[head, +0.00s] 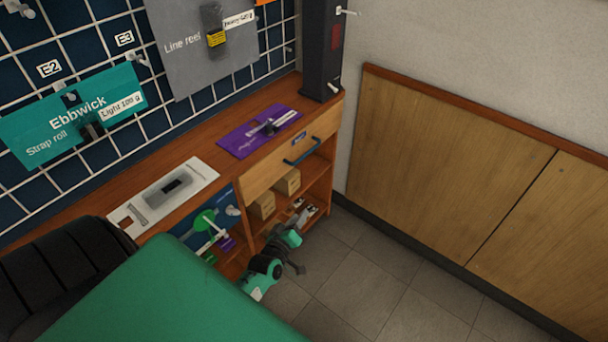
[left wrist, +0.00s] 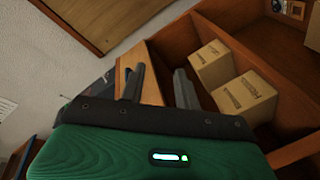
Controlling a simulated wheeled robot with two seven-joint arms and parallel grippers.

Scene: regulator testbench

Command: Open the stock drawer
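The stock drawer (head: 278,172) is a light wood front under the bench top, with a blue bar handle (head: 302,150). It looks shut in the head view. My left gripper (head: 288,240) is low in front of the open shelves, below and apart from the handle. In the left wrist view its two dark fingers (left wrist: 160,85) stand apart with nothing seen held between them. A light wood piece (left wrist: 153,92), probably the drawer front, shows behind the fingers. My right gripper is not in view.
Cardboard boxes (head: 288,182) stand on the shelf under the drawer; they also show in the left wrist view (left wrist: 243,98). A purple mat (head: 258,132) and a white card (head: 163,196) lie on the bench. A wood-panelled wall (head: 440,170) stands right. Floor (head: 360,270) is clear there.

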